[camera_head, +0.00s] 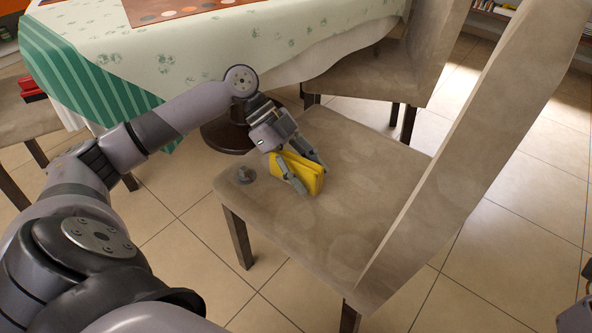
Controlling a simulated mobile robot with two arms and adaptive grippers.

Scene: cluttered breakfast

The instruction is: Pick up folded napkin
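The folded napkin (308,174) is yellow and stands on the beige seat of the near chair (345,220), toward the seat's table side. My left gripper (304,180) reaches in from the upper left. Its two fingers lie on either side of the napkin, one in front and one behind. The fingers appear closed on the napkin, though the contact of the far finger is partly hidden. I cannot tell whether the napkin touches the seat. Only a small dark part of my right arm shows at the lower right edge; its fingers are not in view.
The chair's tall backrest (480,130) rises at right. A table with a patterned cloth (200,60) stands behind, with an orange mat (160,8). Another chair (400,70) stands beyond. Tiled floor is open at left.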

